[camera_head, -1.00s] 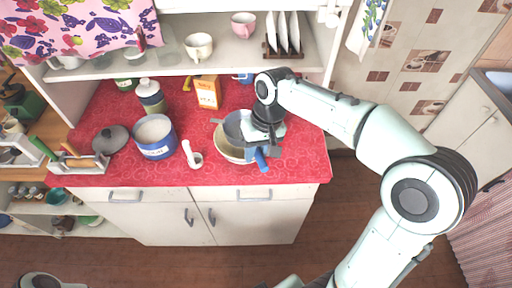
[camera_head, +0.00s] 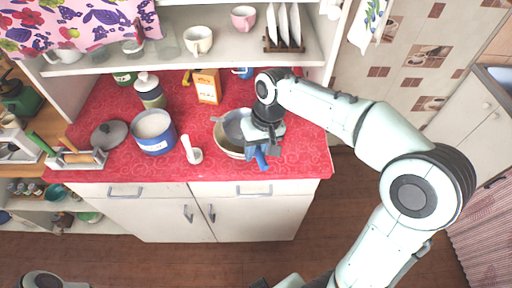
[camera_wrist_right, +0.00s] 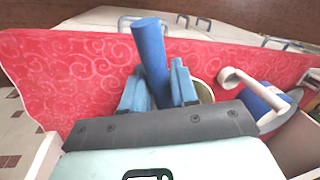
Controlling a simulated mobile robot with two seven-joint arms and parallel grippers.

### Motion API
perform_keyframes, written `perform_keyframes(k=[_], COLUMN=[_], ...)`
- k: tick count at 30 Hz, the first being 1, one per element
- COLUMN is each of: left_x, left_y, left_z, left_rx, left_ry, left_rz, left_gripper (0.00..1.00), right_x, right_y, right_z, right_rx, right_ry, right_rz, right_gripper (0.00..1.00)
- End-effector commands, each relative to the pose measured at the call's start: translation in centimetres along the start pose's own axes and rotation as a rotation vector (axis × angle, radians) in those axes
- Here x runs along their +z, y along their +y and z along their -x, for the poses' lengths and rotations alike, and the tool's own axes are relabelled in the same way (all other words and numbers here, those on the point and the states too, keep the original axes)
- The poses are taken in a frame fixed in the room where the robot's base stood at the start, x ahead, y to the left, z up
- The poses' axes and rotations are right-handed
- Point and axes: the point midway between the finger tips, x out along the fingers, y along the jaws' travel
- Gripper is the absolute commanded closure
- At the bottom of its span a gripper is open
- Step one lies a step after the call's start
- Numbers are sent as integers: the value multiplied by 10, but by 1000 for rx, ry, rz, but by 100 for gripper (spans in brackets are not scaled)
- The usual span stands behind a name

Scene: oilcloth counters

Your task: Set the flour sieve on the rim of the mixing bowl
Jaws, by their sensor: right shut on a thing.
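The flour sieve is a grey bowl-shaped strainer (camera_head: 234,124) with a blue handle (camera_head: 261,160). My right gripper (camera_head: 262,143) is shut on the handle, which stands up between its fingers in the right wrist view (camera_wrist_right: 150,58). The cream mixing bowl (camera_head: 226,147) is on the red counter. The sieve overlaps the bowl's opening from above in the head view, and the gripper is over the bowl's right side. I cannot tell whether the sieve touches the rim. In the wrist view, only a strip of the bowl (camera_wrist_right: 205,91) shows behind the gripper. My left gripper is not in view.
Left of the bowl on the red counter (camera_head: 300,160) are a white scoop-like tool (camera_head: 192,151), a blue-and-white pot (camera_head: 155,144) and a grey lid (camera_head: 110,134). An orange box (camera_head: 207,88) and a jar (camera_head: 149,91) stand behind. The counter's right front is clear.

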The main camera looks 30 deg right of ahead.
Motion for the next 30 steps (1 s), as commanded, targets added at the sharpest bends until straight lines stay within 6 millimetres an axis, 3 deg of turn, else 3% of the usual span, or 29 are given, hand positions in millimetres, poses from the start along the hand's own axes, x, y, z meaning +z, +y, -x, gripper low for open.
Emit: perform_keyframes(k=[30], left_x=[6], left_y=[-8], left_z=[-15], left_rx=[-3], left_ry=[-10], left_rz=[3], left_gripper=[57], right_x=[-1], right_y=[4], right_z=[-22], right_rx=[0], right_ry=[1], right_rz=[1], right_gripper=[100])
